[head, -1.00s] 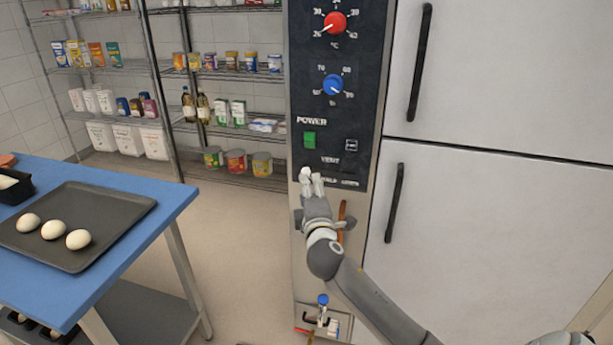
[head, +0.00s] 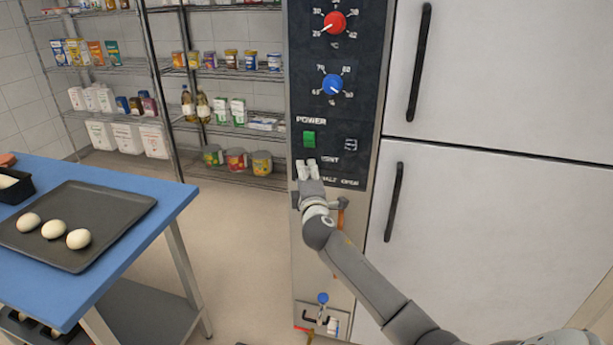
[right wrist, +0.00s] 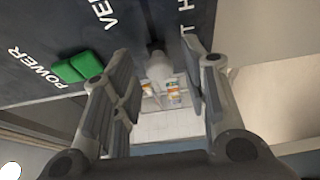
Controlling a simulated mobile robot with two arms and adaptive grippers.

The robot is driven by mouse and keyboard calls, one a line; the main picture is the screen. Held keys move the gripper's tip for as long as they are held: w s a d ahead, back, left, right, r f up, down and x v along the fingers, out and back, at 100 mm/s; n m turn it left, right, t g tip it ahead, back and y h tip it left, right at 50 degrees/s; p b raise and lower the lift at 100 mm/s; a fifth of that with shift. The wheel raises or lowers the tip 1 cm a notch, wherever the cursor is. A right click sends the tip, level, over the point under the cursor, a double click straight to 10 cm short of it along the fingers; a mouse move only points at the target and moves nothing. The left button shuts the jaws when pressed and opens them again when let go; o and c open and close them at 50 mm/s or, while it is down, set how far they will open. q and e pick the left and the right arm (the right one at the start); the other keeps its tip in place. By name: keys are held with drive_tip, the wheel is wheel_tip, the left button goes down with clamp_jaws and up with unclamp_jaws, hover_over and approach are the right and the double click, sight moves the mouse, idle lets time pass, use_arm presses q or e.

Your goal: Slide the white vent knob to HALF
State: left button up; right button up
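The vent panel (head: 350,172) is on the dark control strip of the oven, with the HALF and OPEN labels showing right of my gripper. My right gripper (head: 307,170) is in front of the panel's left part, below the green power switch (head: 309,139). In the right wrist view the fingers of my right gripper (right wrist: 157,95) are spread apart. A pale, whitish knob (right wrist: 158,66) shows between and beyond them; I cannot tell whether either finger touches it. In the head view my gripper hides the knob. My left gripper is not in view.
A red dial (head: 335,23) and a blue dial (head: 332,84) sit above on the strip. Oven doors with black handles (head: 394,201) are to the right. A blue table (head: 150,172) with a tray of eggs is at left. Shelves stand behind; the floor between is clear.

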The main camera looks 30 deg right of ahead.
sight(325, 169)
clamp_jaws()
drive_tip(key=s+d+p, duration=0.1)
drive_tip(key=s+d, duration=0.1)
drive_tip(key=s+d+p, duration=0.1)
drive_tip(key=s+d, duration=0.1)
drive_tip(key=shift+s, duration=0.35)
drive_tip(key=shift+o, duration=0.8)
unclamp_jaws()
drive_tip(key=shift+o, duration=0.2)
drive_tip(key=v, duration=1.2)
